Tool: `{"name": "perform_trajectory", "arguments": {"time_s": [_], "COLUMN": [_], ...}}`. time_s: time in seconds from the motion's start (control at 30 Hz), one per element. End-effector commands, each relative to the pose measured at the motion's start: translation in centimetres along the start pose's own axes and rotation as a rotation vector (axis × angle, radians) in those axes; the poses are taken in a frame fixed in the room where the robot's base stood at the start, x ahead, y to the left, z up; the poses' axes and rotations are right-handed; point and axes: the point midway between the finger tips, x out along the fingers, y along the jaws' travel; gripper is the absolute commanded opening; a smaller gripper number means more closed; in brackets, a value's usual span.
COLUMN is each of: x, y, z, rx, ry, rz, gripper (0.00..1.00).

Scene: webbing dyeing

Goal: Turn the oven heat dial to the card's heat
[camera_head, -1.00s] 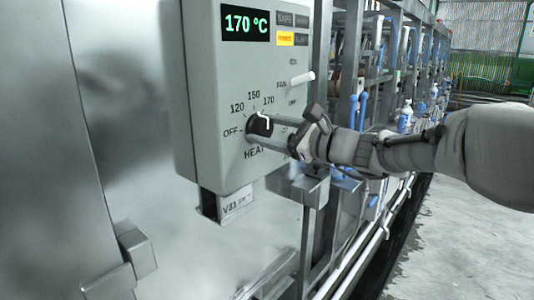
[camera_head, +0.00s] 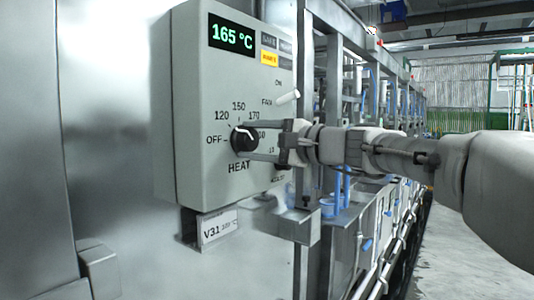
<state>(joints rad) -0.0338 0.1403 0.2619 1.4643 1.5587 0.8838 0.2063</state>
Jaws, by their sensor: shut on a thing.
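The black heat dial (camera_head: 243,140) with a white mark sits on the grey control box (camera_head: 205,180), above the word HEAT. Printed around it are OFF, 120, 150, 170 and a partly hidden higher number. The mark's exact direction is hard to tell. My gripper (camera_head: 260,140) comes from the right, with one finger above and one below the dial's right side, shut on it. The display (camera_head: 233,37) reads 165 °C in green. A small white card (camera_head: 217,228) below the box starts with V3.1; its other figures are too small to read surely.
A white fan lever (camera_head: 288,97) sticks out above my gripper on the box's right side. A lit yellow lamp (camera_head: 269,58) is among dark labels beside the display. Metal frames with blue parts stand behind my arm. Open grey floor (camera_head: 455,265) lies at the right.

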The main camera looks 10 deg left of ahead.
Motion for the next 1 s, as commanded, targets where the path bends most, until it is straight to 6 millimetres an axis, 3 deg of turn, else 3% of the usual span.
{"name": "perform_trajectory", "arguments": {"time_s": [0.63,0.67,0.8,1.0], "x": [0.03,0.03,0.03,0.02], "y": [0.02,0.02,0.02,0.02], "z": [0.03,0.03,0.03,0.01], "rx": [-0.049,-0.049,-0.049,-0.049], "ry": [-0.001,-0.001,-0.001,-0.001], "rz": [0.001,0.001,0.001,0.001], "gripper": [0.08,0.67,0.92,0.93]}}
